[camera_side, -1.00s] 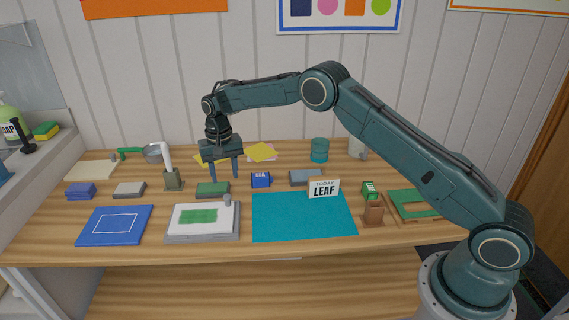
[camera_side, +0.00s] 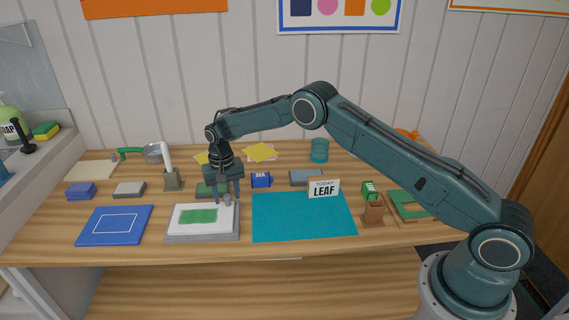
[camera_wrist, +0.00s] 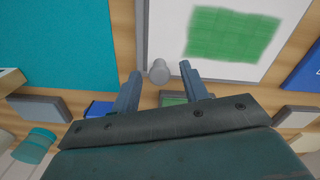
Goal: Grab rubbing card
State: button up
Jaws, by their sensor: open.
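The white rubbing card (camera_side: 198,216) with a green rubbed patch lies flat on a grey board (camera_side: 202,237) at the front of the table. The card also shows at the top of the wrist view (camera_wrist: 234,34), partly cut off by the frame. A small grey knob (camera_wrist: 159,71) stands at the card's back edge. My gripper (camera_side: 227,196) is open and points down at that edge. In the wrist view its fingertips (camera_wrist: 159,70) appear on either side of the knob. I cannot tell whether they touch anything. Nothing is held.
A teal mat (camera_side: 303,216) lies right of the board, with a LEAF sign (camera_side: 324,189) at its back edge. A blue board (camera_side: 115,225) lies to the left. A green block (camera_side: 206,190), partly hidden by my gripper, and a blue box (camera_side: 261,180) stand behind.

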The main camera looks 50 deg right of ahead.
jog(key=shift+f, duration=0.8)
grip_shut()
jog(key=shift+r, duration=0.15)
notch_tip(320, 180, up, 20)
dwell(0.6)
dwell(0.4)
